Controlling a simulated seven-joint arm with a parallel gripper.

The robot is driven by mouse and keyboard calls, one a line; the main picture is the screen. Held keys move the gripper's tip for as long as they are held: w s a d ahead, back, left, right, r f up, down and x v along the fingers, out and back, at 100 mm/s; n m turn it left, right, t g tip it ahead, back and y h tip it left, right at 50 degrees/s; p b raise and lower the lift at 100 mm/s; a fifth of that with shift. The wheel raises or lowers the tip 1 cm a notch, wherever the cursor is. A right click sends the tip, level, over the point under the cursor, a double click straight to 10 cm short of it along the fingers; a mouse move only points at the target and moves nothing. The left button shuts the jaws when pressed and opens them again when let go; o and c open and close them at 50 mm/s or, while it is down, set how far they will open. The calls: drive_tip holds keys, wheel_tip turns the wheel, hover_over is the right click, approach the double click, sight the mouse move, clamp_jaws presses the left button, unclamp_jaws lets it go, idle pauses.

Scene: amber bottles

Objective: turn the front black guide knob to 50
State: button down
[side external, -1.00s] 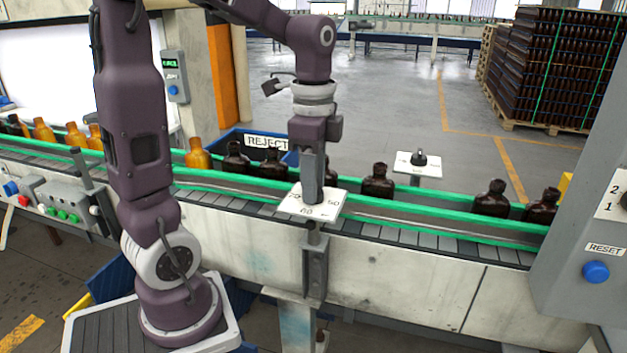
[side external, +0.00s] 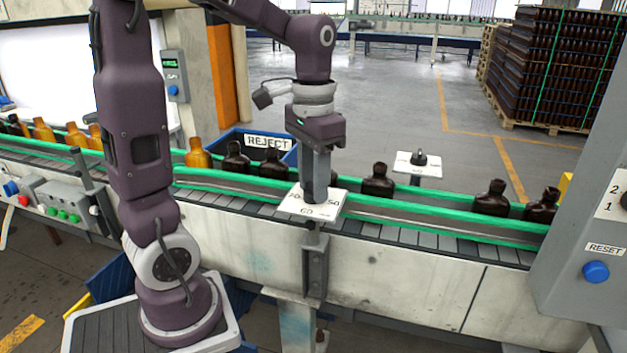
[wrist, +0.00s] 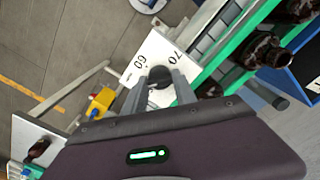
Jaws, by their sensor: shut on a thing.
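The front black guide knob (wrist: 159,77) sits on a white dial plate (side external: 325,207) at the near rail of the conveyor. The plate bears the numbers 70, 60 and 50 in the side view; 60 and 70 show in the wrist view (wrist: 138,70). My gripper (side external: 314,197) points straight down over the plate, and its two fingers are shut on the knob. In the side view the fingers hide the knob. I cannot tell which number the knob's pointer faces.
A second black knob (side external: 419,158) stands on a white plate beyond the conveyor. Dark bottles (side external: 377,181) stand on the belt on both sides of my gripper. A blue REJECT bin (side external: 226,137) is behind the belt. A grey box with a blue RESET button (side external: 596,271) is at right.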

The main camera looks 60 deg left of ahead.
drive_tip(key=n, duration=0.4)
drive_tip(key=shift+w+n, duration=0.1)
drive_tip(key=shift+n, duration=1.7)
drive_tip(key=c, duration=1)
unclamp_jaws()
wheel_tip(320, 180, up, 7)
drive_tip(key=shift+r, duration=0.1)
